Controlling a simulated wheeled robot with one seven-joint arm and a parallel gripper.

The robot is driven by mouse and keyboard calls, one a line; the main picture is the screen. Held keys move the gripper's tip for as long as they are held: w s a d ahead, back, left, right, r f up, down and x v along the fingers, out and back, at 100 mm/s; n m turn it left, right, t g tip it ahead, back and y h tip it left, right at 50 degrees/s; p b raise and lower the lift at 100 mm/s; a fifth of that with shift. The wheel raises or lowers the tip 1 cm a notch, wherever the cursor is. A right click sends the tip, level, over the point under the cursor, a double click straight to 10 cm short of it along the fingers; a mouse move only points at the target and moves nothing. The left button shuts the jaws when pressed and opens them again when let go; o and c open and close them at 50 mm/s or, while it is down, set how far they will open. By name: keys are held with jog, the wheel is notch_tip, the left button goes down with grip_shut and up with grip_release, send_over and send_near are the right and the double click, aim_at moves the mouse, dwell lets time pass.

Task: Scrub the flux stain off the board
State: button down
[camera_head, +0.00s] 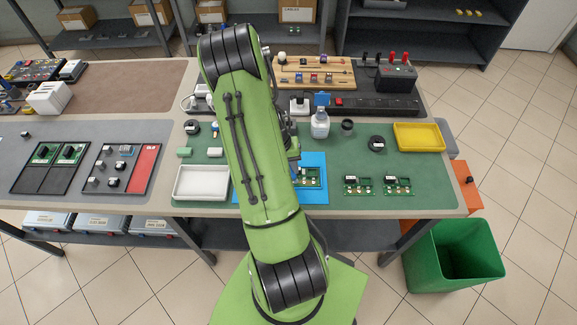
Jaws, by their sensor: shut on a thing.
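A green circuit board (309,178) lies on the blue mat (314,158) at the front of the bench. My green arm covers much of the mat and the left part of the board. My gripper (294,160) shows only partly, at the arm's right edge, over the left side of the board. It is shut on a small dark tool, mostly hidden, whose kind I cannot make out. Whether the tool touches the board is unclear. I cannot make out the flux stain. A clear bottle (320,124) stands behind the mat.
Two more boards (357,186) (398,186) lie right of the mat. A white tray (201,183) is at left, a yellow tray (419,137) at right. A green bin (455,256) stands on the floor.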

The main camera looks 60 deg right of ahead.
jog(key=shift+w+a, duration=0.1)
jog(key=shift+w, duration=0.1)
jog(key=shift+s+d+b, duration=0.2)
jog(key=shift+s+b, duration=0.1)
jog(key=shift+s, duration=0.1)
jog(key=shift+w+a, duration=0.25)
jog(key=shift+w, duration=0.25)
jog(key=shift+s+d+b, duration=0.2)
jog(key=shift+s+b, duration=0.1)
jog(key=shift+s, duration=0.2)
jog(key=p+v, duration=0.2)
jog(key=v, duration=0.1)
jog(key=shift+s+d+r, duration=0.1)
jog(key=shift+s+d, duration=0.15)
jog(key=shift+s, duration=0.05)
